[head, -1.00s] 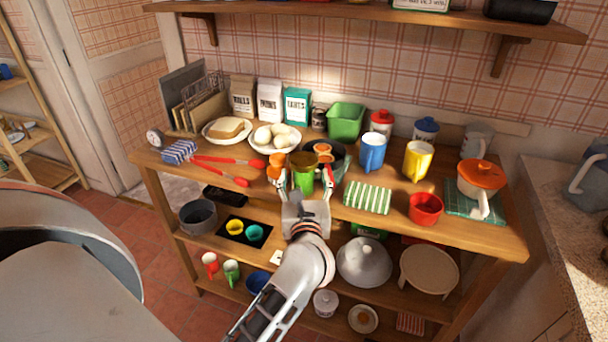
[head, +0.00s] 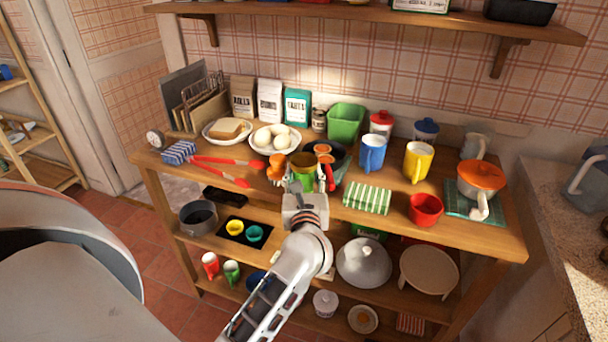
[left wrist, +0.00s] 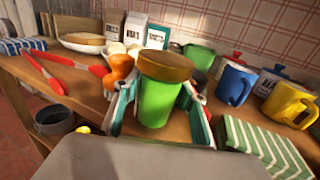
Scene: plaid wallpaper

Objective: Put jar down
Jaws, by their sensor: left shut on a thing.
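The jar (head: 301,181) is green with a wide brown lid, and stands upright near the front edge of the wooden tabletop. My left gripper (head: 306,183) is shut on it. In the left wrist view the jar (left wrist: 157,100) sits between the two fingers, its lid above them. Its bottom is hidden by the gripper, so I cannot tell whether it touches the tabletop. My right gripper is not in view.
An orange item (left wrist: 120,70) stands close left of the jar. A dark pot (head: 341,160) is just behind. Red-handled utensils (head: 222,162) lie left; a green striped cloth (head: 367,197) lies right. A blue mug (head: 372,152) and yellow mug (head: 418,160) stand farther right.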

